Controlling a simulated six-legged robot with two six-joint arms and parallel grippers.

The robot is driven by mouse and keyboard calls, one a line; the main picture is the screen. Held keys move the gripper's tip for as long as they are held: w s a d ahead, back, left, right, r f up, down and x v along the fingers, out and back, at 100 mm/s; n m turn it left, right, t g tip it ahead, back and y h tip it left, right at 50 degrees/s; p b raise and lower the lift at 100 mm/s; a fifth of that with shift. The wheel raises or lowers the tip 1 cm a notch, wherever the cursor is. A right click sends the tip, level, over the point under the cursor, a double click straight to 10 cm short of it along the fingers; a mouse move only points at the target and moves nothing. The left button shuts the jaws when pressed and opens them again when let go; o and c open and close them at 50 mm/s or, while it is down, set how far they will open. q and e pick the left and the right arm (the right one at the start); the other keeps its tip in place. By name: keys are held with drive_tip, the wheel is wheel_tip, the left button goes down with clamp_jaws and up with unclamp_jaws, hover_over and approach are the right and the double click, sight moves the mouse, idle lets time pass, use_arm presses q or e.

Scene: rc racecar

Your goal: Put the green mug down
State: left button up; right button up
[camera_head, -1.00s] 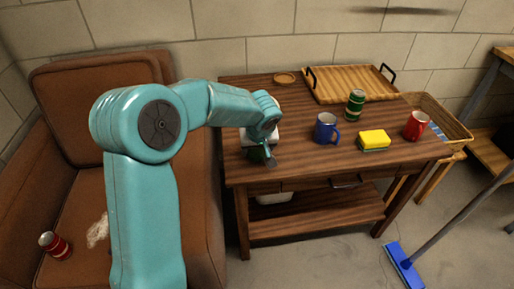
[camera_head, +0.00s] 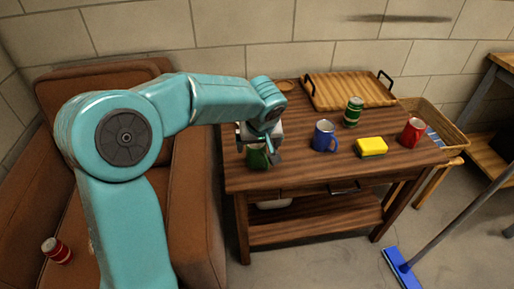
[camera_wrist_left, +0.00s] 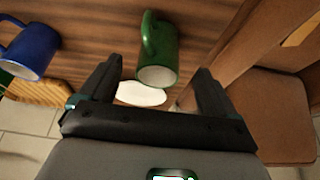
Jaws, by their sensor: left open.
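The green mug (camera_head: 258,158) is at the left end of the wooden table (camera_head: 300,177), near its front edge, partly hidden by my left gripper (camera_head: 260,141). In the left wrist view the green mug (camera_wrist_left: 158,50) lies ahead of the spread fingers, with its handle toward the top of the picture and its pale opening toward me. My left gripper is open, and a gap shows between each finger and the mug. Whether the mug's base rests fully on the table is hard to tell. My right gripper is out of view.
A blue mug (camera_head: 323,136) stands right of the green one. Beyond are a yellow sponge (camera_head: 371,147), a green can (camera_head: 353,112), a red mug (camera_head: 412,133) and a wooden tray (camera_head: 345,92). A white round thing (camera_wrist_left: 140,94) shows near the mug. A brown armchair (camera_head: 190,190) adjoins the table's left side.

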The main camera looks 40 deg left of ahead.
use_arm(q)
drive_tip(key=v, duration=0.3)
drive_tip(key=shift+r, duration=0.25)
drive_tip(key=shift+s+d, duration=0.15)
